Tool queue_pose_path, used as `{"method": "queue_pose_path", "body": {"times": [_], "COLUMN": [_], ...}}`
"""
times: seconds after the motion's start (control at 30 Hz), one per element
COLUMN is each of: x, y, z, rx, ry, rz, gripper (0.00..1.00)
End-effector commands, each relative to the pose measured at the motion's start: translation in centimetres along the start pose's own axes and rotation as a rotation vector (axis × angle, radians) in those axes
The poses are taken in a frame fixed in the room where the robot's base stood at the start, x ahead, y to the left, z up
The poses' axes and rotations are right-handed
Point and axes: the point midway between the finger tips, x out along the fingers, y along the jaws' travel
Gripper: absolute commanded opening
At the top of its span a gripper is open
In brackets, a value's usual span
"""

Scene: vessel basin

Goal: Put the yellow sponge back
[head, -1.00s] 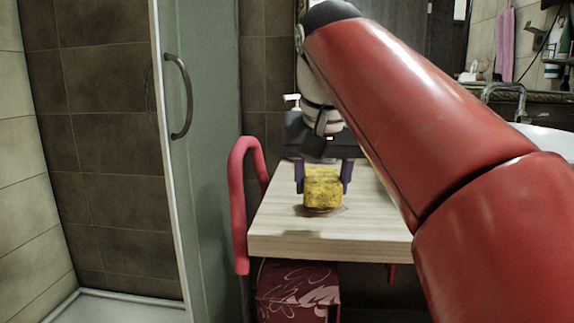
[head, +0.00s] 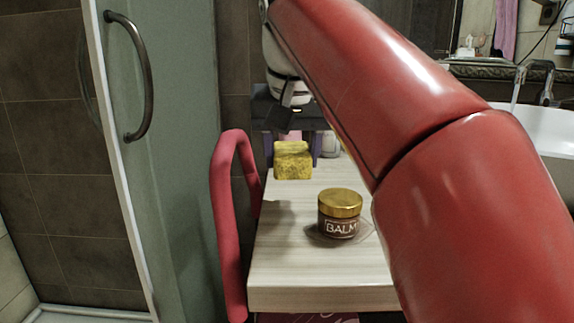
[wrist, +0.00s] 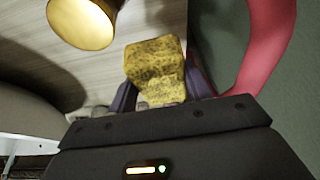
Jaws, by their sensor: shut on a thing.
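The yellow sponge (head: 293,161) is a porous block at the far left part of the wooden table top in the head view. My gripper (head: 292,147) is shut on it from behind, a finger on each side. The wrist view also shows the sponge (wrist: 155,62) between the dark purple fingers (wrist: 160,92). The head view does not settle whether the sponge touches the table or hangs just above it.
A balm jar (head: 340,213) with a gold lid stands on the wooden table (head: 290,265), nearer than the sponge. A pink-red rail (head: 228,215) borders the table's left side. A glass shower door (head: 170,160) is further left; a white basin (head: 545,145) is at right. Pale bottles (head: 330,145) stand behind the gripper.

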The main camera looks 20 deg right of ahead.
Motion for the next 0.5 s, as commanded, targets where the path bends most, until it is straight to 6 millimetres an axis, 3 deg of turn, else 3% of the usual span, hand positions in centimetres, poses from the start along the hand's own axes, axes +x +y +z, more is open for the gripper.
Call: {"method": "queue_pose_path", "body": {"times": [0.27,0.5], "x": [0.4,2.6], "y": [0.0,0.4], "z": [-1.1,-6.9], "rx": [0.001,0.003], "ry": [-0.001,-0.003], "rz": [0.0,0.002], "gripper": [0.32,0.32]}}
